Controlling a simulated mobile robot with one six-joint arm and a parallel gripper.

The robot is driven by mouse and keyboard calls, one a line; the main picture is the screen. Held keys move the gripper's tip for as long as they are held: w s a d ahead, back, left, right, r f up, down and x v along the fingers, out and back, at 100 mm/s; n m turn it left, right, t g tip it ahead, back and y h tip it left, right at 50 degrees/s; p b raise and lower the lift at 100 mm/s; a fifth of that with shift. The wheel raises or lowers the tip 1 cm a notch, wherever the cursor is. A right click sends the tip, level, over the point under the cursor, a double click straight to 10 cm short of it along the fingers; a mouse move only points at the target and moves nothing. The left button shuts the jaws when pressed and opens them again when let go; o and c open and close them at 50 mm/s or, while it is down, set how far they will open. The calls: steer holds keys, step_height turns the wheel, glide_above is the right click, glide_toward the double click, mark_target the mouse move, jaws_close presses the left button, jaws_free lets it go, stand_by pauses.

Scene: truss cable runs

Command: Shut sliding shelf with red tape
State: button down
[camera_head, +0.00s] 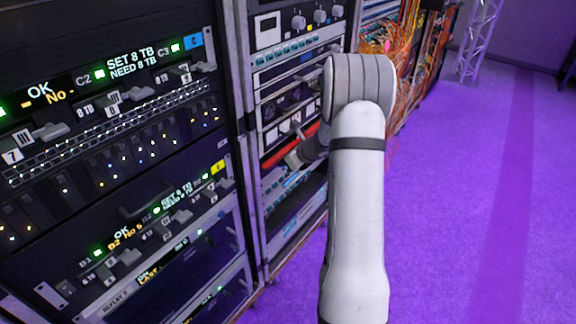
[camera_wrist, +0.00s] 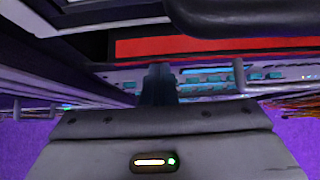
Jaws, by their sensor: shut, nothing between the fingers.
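The sliding shelf with a red tape strip (camera_head: 276,158) is in the second rack column, low and left of my arm in the head view. In the wrist view the red tape (camera_wrist: 215,46) runs across the upper part, on the shelf's front edge. My gripper (camera_head: 293,160) is at the shelf front, partly hidden by my wrist. In the wrist view my gripper's dark fingers (camera_wrist: 158,72) are shut and empty, just below the red strip. I cannot tell whether they touch the shelf. How far the shelf is out is unclear.
A rack with lit panels and levers (camera_head: 110,130) stands at the left. Orange cables (camera_head: 405,60) hang beyond my arm. A metal truss (camera_head: 478,40) stands at the back. The purple floor (camera_head: 470,200) at right is clear.

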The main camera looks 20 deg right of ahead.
steer(key=shift+w+r, duration=0.25)
